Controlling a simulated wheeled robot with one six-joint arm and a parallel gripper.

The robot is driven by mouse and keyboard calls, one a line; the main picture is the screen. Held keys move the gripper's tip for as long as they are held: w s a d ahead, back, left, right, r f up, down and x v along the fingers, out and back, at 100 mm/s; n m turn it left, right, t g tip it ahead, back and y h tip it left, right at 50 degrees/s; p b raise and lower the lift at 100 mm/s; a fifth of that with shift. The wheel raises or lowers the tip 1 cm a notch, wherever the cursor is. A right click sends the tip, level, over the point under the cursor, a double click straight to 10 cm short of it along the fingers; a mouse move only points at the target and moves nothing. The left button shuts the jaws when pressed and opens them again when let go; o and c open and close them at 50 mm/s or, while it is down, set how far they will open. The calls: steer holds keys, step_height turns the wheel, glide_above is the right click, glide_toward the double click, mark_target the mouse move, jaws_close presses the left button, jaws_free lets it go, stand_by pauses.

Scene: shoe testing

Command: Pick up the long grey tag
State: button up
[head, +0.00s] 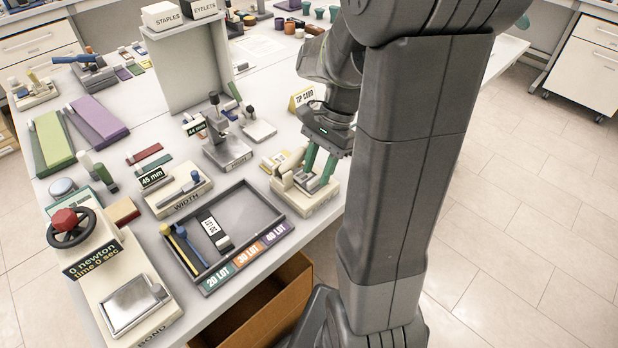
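A long dark grey piece with a white printed label (215,230) lies in the grey tray (272,214) near the front of the table. It is the closest match I see to the long grey tag, but I cannot be sure. My gripper (318,178) points down with its two green fingers apart, over a cream fixture (318,201) right of the tray. The fingers are close to the small blocks on that fixture. I cannot tell whether they touch them, and I see nothing clearly held.
A yellow and a blue rod (184,250) lie at the tray's left. Coloured lot labels (247,258) line its front edge. A cream WIDTH gauge (178,191) and a BOND press (130,300) stand left. An open brown box (262,305) is below the table edge.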

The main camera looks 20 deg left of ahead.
steer(key=shift+s+f, duration=0.4)
steer(key=shift+f, duration=0.15)
jaws_close()
steer(key=shift+r, duration=0.1)
